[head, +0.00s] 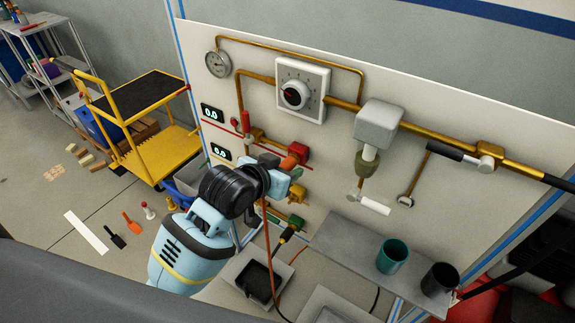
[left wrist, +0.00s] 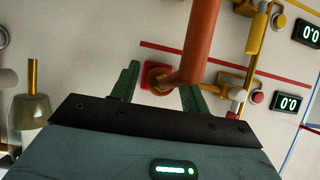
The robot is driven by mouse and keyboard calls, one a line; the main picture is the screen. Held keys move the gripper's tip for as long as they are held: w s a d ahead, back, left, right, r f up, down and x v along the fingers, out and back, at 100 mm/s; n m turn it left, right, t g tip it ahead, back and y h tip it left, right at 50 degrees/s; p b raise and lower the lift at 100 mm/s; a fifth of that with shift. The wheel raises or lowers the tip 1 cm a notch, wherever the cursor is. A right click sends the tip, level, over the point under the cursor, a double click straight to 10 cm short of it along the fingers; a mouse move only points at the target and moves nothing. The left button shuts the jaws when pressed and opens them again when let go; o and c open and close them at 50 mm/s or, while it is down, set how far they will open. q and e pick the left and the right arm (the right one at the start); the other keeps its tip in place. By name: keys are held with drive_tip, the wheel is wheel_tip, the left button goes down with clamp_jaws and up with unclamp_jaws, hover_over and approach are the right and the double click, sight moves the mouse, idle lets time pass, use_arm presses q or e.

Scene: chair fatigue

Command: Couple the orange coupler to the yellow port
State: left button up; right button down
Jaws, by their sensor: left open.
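The orange coupler (head: 289,162) is at the wall panel beside the red port (head: 301,151). In the left wrist view the coupler (left wrist: 201,45) is a thick orange cylinder whose end overlaps my jaws and lies close to the red port (left wrist: 154,76); I cannot tell whether they are joined. The yellow port (head: 297,193) is just below the red one in the head view; I cannot make it out in the wrist view. My left gripper (head: 287,176) is open, its fingers (left wrist: 158,88) to either side of the coupler's end. My right gripper is not in view.
A green port (head: 295,222) is below the yellow one. An orange hose (head: 266,235) hangs below my gripper. A grey shelf (head: 340,238) with a teal cup (head: 392,255) and a black cup (head: 439,279) juts out at right. A yellow cart (head: 165,153) stands left.

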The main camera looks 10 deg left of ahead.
use_arm(q)
clamp_jaws()
drive_tip(key=shift+s, duration=0.1)
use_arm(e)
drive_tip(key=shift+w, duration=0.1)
use_arm(q)
drive_tip(key=shift+s+a, duration=0.3)
drive_tip(key=shift+s, duration=0.4)
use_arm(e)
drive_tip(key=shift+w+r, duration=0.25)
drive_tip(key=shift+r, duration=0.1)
use_arm(q)
drive_tip(key=shift+s+a, duration=0.25)
drive_tip(key=shift+s, duration=0.45)
drive_tip(key=shift+s+a, duration=0.1)
drive_tip(key=shift+s, duration=0.05)
drive_tip(key=shift+s+a, duration=0.3)
drive_tip(key=shift+s, duration=0.6)
drive_tip(key=shift+s+a, duration=0.3)
drive_tip(key=shift+s, duration=0.6)
